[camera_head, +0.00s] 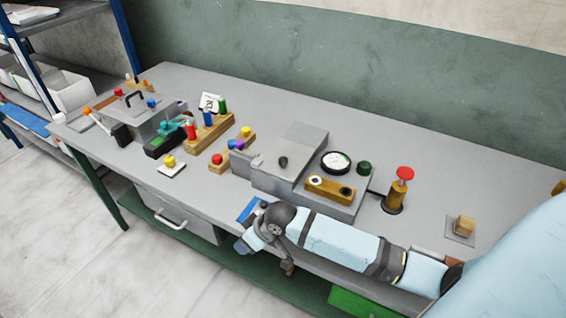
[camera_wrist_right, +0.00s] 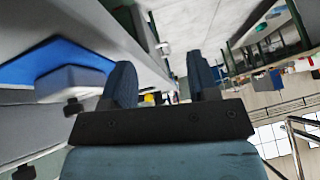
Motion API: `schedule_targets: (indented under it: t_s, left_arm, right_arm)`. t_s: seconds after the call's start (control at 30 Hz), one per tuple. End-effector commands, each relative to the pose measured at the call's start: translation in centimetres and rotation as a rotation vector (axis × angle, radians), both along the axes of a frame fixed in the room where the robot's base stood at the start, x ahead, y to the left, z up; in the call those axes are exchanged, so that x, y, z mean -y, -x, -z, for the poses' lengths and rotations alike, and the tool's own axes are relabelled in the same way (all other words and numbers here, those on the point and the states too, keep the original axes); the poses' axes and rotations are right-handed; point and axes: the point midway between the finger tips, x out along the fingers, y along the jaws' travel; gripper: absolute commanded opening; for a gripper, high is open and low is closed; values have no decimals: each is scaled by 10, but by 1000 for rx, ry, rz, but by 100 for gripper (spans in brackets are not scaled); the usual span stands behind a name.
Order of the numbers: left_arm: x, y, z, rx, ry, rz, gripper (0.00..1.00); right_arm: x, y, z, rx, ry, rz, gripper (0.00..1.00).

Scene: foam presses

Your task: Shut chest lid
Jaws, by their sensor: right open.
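My right gripper (camera_wrist_right: 162,82) is open, with its two dark blue fingers apart and nothing between them. In the head view my right arm comes in from the right along the bench's front edge, and its hand end (camera_head: 243,245) hangs just outside that edge. I cannot tell for certain which thing is the chest. A grey box with a flat top and dark knob (camera_head: 283,162) stands mid-bench, behind the arm. Another grey box with a black handle (camera_head: 135,98) stands at the left end. My left gripper is out of view.
A blue piece (camera_head: 249,209) lies at the front edge beside my wrist. A red-topped post (camera_head: 404,173) stands right of the middle. Coloured pegs in a wooden rack (camera_head: 208,134) stand left of it. A drawer (camera_head: 175,215) hangs under the bench. Floor in front is clear.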

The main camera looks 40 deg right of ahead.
Motion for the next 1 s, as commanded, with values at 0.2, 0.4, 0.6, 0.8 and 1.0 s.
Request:
schedule_targets:
  t_s: [0.2,0.4,0.6,0.8,1.0]
  left_arm:
    - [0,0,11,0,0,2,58]
    - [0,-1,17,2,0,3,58]
    - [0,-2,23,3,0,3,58]
    - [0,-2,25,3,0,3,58]
    - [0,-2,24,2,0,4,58]
  right_arm:
    - [44,-58,-42,-151,120,-17,54]
    - [102,-101,-100,-286,227,30,54]
    - [167,-126,-173,-418,309,119,54]
    - [200,-131,-215,-490,336,173,54]
    - [204,-130,-209,-506,339,179,54]
